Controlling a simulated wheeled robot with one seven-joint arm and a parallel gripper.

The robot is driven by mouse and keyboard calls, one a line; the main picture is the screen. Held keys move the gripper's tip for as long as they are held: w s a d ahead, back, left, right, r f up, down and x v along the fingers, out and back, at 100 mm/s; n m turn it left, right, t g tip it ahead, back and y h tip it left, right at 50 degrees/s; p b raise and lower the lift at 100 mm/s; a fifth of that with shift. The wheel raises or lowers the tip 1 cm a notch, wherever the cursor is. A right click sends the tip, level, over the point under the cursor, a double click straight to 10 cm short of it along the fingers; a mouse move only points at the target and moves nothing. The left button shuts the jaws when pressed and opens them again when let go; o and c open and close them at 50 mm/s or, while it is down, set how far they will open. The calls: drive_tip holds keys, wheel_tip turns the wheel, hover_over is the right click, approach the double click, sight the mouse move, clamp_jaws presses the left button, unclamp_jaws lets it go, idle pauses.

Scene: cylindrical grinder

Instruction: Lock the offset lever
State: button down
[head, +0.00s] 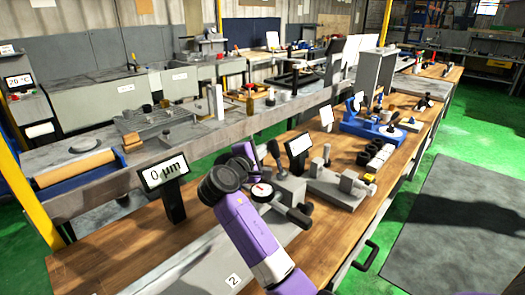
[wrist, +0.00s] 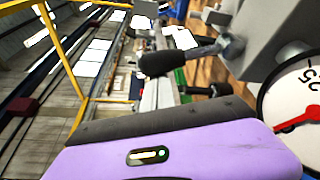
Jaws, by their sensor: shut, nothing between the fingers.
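The lever (head: 274,152) has a black grip and stands up from a grey block behind the dial gauge (head: 262,192). In the wrist view the lever's black grip (wrist: 160,63) is close, on a metal rod that runs to a pivot on the grey block (wrist: 275,35). I take this for the offset lever. The gauge (wrist: 296,105) shows at the right edge with a red needle. In the head view the fingers are hard to make out beside the lever.
A display reading 0 µm (head: 164,172) stands left of my arm. A second black handle (head: 298,216) sticks out below the gauge. A grey fixture (head: 338,185) and a blue device (head: 375,125) stand farther along the wooden bench. The green floor at right is open, with a grey mat (head: 455,230).

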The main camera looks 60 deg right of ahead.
sight(273, 148)
drive_tip(key=s+m+b, duration=0.2)
drive_tip(key=s+m+h+b, duration=0.1)
drive_tip(key=shift+a+r+t, duration=0.3)
drive_tip(key=shift+a+r, duration=0.05)
drive_tip(key=shift+r, duration=0.05)
drive_tip(key=s+m+b, duration=0.1)
drive_tip(key=s+m+h+b, duration=0.1)
drive_tip(key=s+m+b, duration=0.1)
drive_tip(key=s+a+m+b, duration=0.1)
drive_tip(key=s+m+b, duration=0.1)
drive_tip(key=shift+a+r+h, duration=0.1)
drive_tip(key=shift+r+h, duration=0.25)
drive_tip(key=shift+h, duration=0.05)
drive_tip(key=shift+s+f, duration=0.1)
drive_tip(key=shift+s, duration=0.2)
drive_tip(key=shift+f, duration=0.1)
